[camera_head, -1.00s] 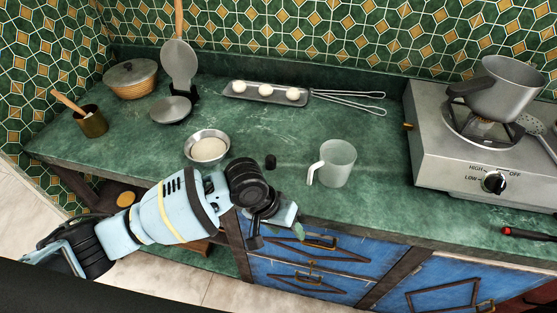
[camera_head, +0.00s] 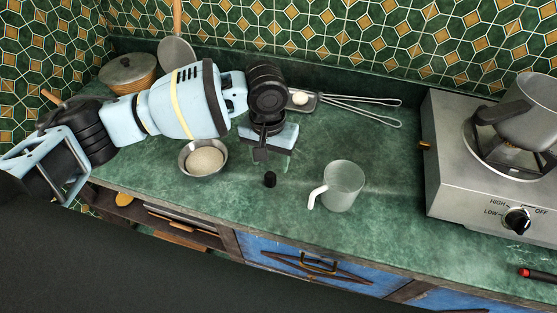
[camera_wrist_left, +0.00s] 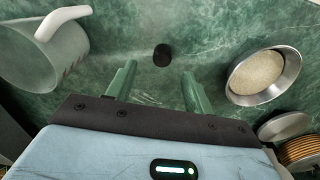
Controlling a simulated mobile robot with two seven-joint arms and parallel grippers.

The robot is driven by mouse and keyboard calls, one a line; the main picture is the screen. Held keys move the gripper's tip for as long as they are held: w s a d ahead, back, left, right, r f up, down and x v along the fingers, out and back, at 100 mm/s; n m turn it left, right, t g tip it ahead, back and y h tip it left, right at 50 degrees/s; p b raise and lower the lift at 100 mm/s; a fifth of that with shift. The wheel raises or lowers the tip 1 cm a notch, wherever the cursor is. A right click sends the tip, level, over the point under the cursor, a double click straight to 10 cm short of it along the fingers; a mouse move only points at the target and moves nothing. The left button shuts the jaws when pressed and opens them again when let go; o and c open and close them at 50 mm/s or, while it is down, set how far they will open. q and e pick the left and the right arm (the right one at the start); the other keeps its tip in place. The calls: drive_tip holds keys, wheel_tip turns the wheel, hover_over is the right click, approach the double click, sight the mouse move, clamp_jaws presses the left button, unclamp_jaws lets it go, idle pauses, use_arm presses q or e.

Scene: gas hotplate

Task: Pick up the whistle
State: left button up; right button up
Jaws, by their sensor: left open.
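A small black cylinder (camera_head: 270,180) stands on the green counter in front of my left gripper in the head view; it may be the whistle, but its detail is too small to tell. It also shows in the left wrist view (camera_wrist_left: 162,55), just beyond the gap between the fingertips. My left gripper (camera_wrist_left: 156,82) is open, with its two green-tinted fingers apart and nothing between them. In the head view the left gripper (camera_head: 264,146) hangs over the counter behind the cylinder, its fingertips hard to make out. My right gripper is not in view.
A frosted measuring cup (camera_head: 343,186) stands right of the cylinder. A metal bowl of pale powder (camera_head: 203,159) sits to the left. A gas hotplate (camera_head: 455,185) with a pot (camera_head: 520,110) is at right.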

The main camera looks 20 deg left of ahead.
sight(270, 175)
use_arm(q)
drive_tip(key=shift+w+a+r, duration=0.1)
drive_tip(key=shift+w+a, duration=0.05)
drive_tip(key=shift+w, duration=0.55)
drive_tip(key=shift+s, duration=0.3)
drive_tip(key=shift+s+f, duration=0.25)
drive_tip(key=shift+f, duration=0.75)
drive_tip(key=shift+w+f, duration=0.1)
drive_tip(key=shift+f, duration=0.35)
drive_tip(key=shift+f+b, duration=0.4)
drive_tip(key=shift+f, duration=1.9)
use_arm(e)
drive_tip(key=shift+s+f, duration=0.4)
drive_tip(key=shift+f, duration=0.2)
